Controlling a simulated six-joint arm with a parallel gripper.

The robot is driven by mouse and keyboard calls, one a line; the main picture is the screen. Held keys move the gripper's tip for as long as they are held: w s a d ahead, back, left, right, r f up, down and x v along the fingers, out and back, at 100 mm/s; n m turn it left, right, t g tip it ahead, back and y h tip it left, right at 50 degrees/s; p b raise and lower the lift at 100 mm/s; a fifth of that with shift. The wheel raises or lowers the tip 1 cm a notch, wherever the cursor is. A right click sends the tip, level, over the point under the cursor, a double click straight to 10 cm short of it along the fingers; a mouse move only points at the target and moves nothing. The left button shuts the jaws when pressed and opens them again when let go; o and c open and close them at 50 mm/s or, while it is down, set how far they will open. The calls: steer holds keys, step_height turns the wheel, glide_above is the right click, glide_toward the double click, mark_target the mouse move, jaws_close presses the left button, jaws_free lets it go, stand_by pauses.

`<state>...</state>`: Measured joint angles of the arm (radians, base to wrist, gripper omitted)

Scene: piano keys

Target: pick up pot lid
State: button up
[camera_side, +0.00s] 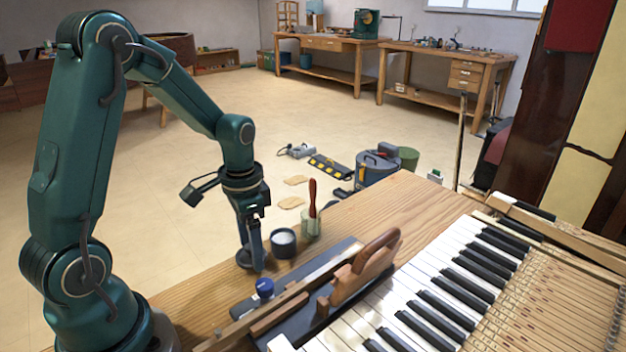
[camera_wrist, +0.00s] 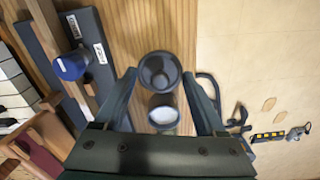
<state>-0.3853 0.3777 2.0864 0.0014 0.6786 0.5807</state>
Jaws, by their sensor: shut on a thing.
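The pot lid is a dark round piece (camera_wrist: 160,72) between my fingertips in the wrist view. In the side view the lid (camera_side: 242,259) shows low at the fingertips, partly hidden by them, at or just above the bench top. My gripper (camera_side: 254,262) points down and is shut on the lid; in the wrist view its fingers (camera_wrist: 159,75) lie on either side of it. The small dark pot (camera_side: 283,243) with white contents stands uncovered just right of my gripper. It also shows in the wrist view (camera_wrist: 163,114), beside the lid.
A glass jar (camera_side: 311,224) with a red-handled brush stands behind the pot. The wooden bench top (camera_side: 400,205) is clear at the back.

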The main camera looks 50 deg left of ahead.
steer(key=shift+r, duration=0.95)
steer(key=shift+s+a+r+n, duration=1)
steer(key=shift+s+a+r, duration=2.15)
steer(key=shift+a+r, duration=1.2)
steer(key=w+d, duration=0.4)
steer(key=w, duration=0.6)
steer(key=shift+m, duration=0.7)
steer(key=shift+w+d+f, duration=0.55)
steer(key=shift+d+f, duration=0.25)
steer(key=shift+f, duration=0.6)
steer(key=shift+w+d+f, duration=0.6)
steer(key=shift+d+f, duration=0.25)
steer(key=shift+f, duration=0.55)
steer(key=shift+w+d+f, duration=0.55)
steer(key=shift+d+f, duration=0.25)
steer(key=shift+f, duration=0.6)
steer(key=shift+f, duration=0.15)
